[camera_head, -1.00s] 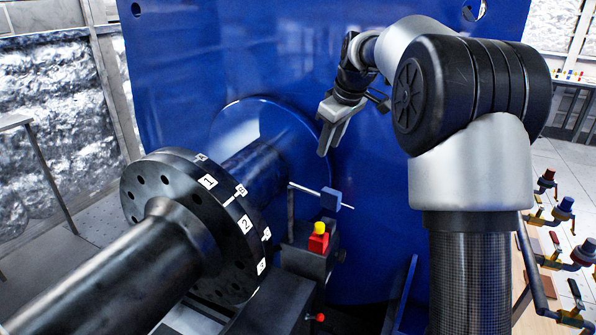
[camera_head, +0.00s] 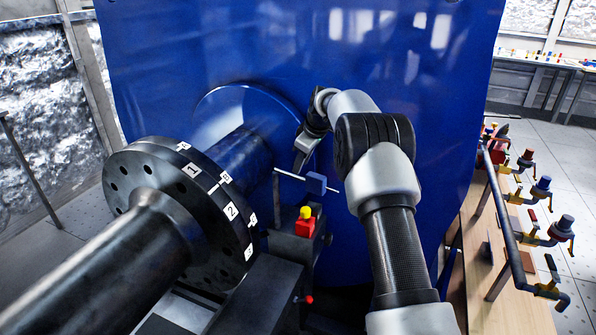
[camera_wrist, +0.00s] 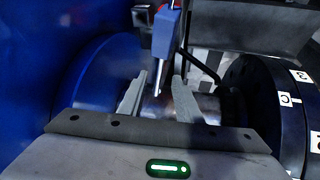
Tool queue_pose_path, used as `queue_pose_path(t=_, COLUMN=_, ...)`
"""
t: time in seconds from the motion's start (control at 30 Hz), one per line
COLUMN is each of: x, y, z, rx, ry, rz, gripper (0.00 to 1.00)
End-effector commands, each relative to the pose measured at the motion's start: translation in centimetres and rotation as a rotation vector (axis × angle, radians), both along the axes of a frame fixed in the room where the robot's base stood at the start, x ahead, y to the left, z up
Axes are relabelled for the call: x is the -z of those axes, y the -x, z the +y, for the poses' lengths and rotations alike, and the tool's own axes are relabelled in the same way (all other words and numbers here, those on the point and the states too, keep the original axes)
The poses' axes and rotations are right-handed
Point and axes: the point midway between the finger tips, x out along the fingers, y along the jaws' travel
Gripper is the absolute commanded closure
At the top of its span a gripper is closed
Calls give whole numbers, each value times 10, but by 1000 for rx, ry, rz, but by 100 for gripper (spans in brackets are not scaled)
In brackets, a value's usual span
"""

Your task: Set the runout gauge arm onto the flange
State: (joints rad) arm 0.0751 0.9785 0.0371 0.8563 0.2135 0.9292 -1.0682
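The runout gauge arm is a thin pale rod with a blue block (camera_head: 316,184), held on a dark post beside the flange. The black flange (camera_head: 140,170), with bolt holes and white number labels on its rim, sits on the dark shaft. The rod's left end points toward the flange rim and looks apart from it. My gripper (camera_head: 300,162) is just above and behind the rod. The blue block (camera_wrist: 164,35) hangs beyond the fingertips, and the flange (camera_wrist: 265,105) is at right.
A red block with a yellow knob (camera_head: 306,222) sits on the dark stand below the gauge. A large blue housing (camera_head: 420,110) stands close behind. A wooden bench (camera_head: 500,250) with a pipe and several valves is at right.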

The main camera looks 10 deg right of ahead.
Motion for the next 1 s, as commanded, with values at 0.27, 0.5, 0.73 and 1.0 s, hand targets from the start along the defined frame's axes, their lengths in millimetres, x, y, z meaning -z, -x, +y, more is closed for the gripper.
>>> queue_pose_path(t=0.27, x=40, y=-17, z=8, rx=0, ry=0, rz=0, gripper=69)
queue_pose_path(t=0.5, x=50, y=-21, z=10, rx=1, ry=-1, rz=-1, gripper=69)
queue_pose_path(t=0.73, x=50, y=-21, z=10, rx=1, ry=0, rz=0, gripper=74)
queue_pose_path(t=1.0, x=49, y=-21, z=10, rx=1, ry=0, rz=0, gripper=100)
